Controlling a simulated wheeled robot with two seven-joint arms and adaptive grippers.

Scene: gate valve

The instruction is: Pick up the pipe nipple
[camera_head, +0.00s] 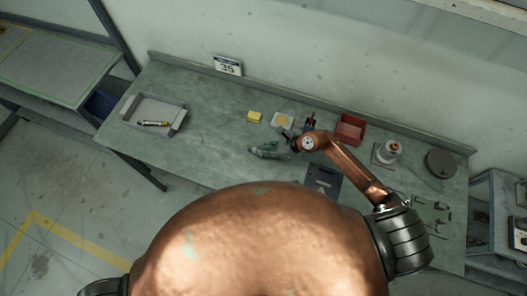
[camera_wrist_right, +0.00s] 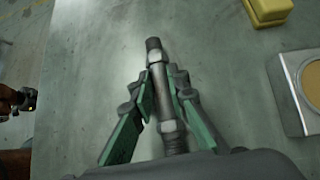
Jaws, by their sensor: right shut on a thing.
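The pipe nipple (camera_wrist_right: 158,72) is a grey metal tube with threaded ends and lighter bands. In the right wrist view it lies lengthwise between the green-padded fingers of my right gripper (camera_wrist_right: 160,88), which is shut on it. Its far end sticks out past the fingertips. In the head view my right gripper (camera_head: 266,151) is low over the middle of the workbench (camera_head: 215,150); the nipple is hard to make out there. I cannot tell whether the nipple touches the bench. My left gripper is not in view.
A yellow block (camera_head: 254,117), a plate with a tan disc (camera_head: 283,121) and a red bin (camera_head: 350,128) stand behind the gripper. The bench between tray and gripper is clear.

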